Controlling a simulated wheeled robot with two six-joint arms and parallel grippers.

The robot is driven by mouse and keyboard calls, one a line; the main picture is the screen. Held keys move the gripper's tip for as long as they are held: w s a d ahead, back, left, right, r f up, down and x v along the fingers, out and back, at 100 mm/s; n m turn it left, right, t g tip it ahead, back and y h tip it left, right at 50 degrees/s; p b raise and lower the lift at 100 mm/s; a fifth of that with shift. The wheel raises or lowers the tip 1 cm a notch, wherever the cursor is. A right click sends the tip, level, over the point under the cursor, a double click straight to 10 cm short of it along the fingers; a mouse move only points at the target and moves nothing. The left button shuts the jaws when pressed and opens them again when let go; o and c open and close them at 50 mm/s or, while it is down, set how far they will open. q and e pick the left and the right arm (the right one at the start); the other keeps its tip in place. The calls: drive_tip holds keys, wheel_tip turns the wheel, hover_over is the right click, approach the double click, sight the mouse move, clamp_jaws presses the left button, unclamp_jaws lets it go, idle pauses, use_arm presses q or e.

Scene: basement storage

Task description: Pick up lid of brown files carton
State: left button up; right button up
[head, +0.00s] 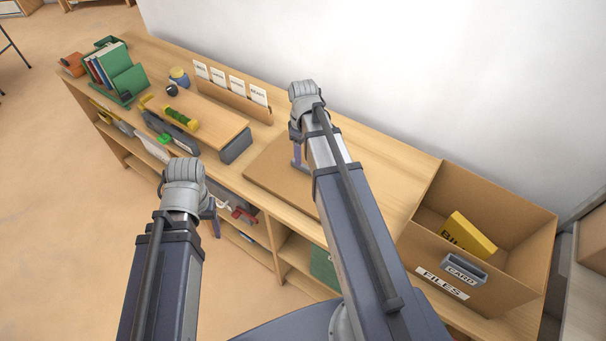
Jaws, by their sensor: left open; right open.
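The brown files carton (520,243) stands open-topped at the right end of the wooden bench, with a FILES label and a grey CARD holder on its front. A yellow box marked with letters (469,232) lies inside it. A flat brown panel (270,172), which looks like the lid, lies on the bench left of the carton, partly hidden by my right arm. My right gripper (298,157) is open over the panel's far right part; contact cannot be told. My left gripper (211,217) is open in front of the bench, left of the panel, mostly hidden behind its wrist.
A small raised wooden shelf (215,122) holds a yellow-green tool, with a card rack (233,95) behind it. Green binders and books (122,73) stand at the far left. The wall runs behind the bench. Bench top between panel and carton is clear.

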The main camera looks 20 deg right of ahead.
sight(303, 165)
drive_tip(key=shift+f, duration=0.1)
drive_tip(key=f+b, duration=0.5)
drive_tip(key=shift+w+f, duration=0.1)
drive_tip(key=shift+w, duration=0.1)
drive_tip(key=shift+c, duration=0.4)
clamp_jaws()
